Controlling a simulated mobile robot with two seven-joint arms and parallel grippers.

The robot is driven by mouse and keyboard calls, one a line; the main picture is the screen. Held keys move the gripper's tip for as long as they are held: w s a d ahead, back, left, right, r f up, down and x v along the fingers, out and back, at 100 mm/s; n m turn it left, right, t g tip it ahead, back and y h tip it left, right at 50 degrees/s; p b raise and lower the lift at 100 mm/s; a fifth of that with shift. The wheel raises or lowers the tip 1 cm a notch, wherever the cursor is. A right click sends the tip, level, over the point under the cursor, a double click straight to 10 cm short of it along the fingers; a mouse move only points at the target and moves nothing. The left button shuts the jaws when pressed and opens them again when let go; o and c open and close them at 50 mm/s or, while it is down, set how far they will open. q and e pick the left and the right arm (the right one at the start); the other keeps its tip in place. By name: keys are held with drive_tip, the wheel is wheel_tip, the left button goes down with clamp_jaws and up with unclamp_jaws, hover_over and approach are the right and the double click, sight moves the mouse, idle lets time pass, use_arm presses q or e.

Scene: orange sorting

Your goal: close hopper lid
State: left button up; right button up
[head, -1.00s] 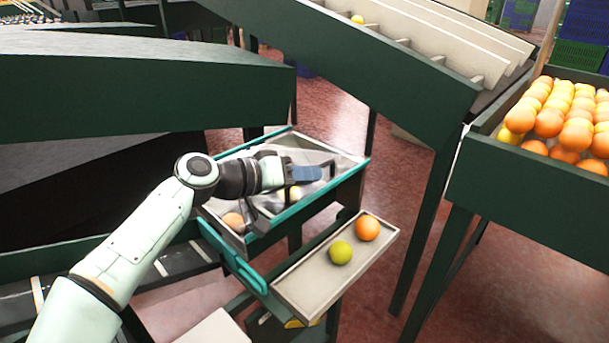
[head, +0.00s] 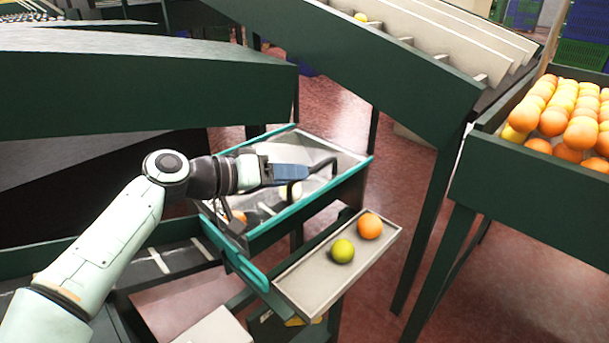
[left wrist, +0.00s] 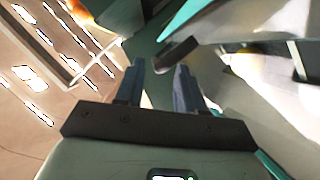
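The hopper (head: 352,178) is an open green box with a teal rim and a pale metal inside. A round orange fruit (head: 238,217) and a pale fruit (head: 291,190) show inside it, partly hidden by my arm. A teal-edged panel (head: 236,258) slopes along its front left; I cannot tell whether it is the lid. My left gripper (head: 300,174) is over the hopper, beside a black curved bar (head: 326,165). In the left wrist view its two blue fingers (left wrist: 160,72) stand apart with nothing clearly between them. A dark block (left wrist: 176,54) is just beyond the tips. My right gripper is out of view.
A pale tray (head: 317,288) with a green fruit (head: 343,250) and an orange (head: 370,226) stands in front of the hopper. A green bin (head: 540,185) of oranges is at the right. Green conveyor sides (head: 130,88) rise behind and left. Red floor shows between.

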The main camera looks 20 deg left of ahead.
use_arm(q)
drive_tip(key=v, duration=0.8)
drive_tip(key=shift+s+a+r, duration=0.15)
drive_tip(key=shift+s+a, duration=0.05)
drive_tip(key=shift+s, duration=0.1)
